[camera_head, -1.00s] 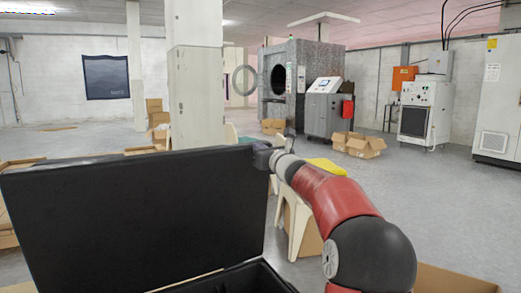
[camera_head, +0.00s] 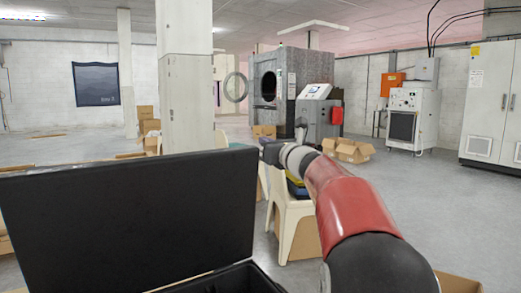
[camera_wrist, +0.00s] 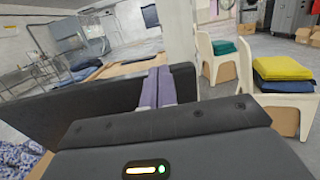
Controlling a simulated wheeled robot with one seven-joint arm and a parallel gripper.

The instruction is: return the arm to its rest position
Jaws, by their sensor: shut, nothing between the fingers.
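My red and black arm reaches forward from the lower right in the head view. My gripper (camera_head: 265,143) is at its far end, by the upper right corner of the open black lid (camera_head: 125,205). In the wrist view, my gripper (camera_wrist: 158,76) shows two greyish-purple fingers close together, shut and empty. The black lid (camera_wrist: 95,108) stands behind and beside the fingers there. I cannot tell whether they touch it.
A white chair (camera_head: 288,222) stands beyond my arm. In the wrist view, yellow cloth (camera_wrist: 282,68) lies on a nearer chair and green cloth (camera_wrist: 223,47) on another. A pillar (camera_head: 187,100) and open boxes (camera_head: 348,151) stand farther off. The right floor (camera_head: 440,200) is mostly clear.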

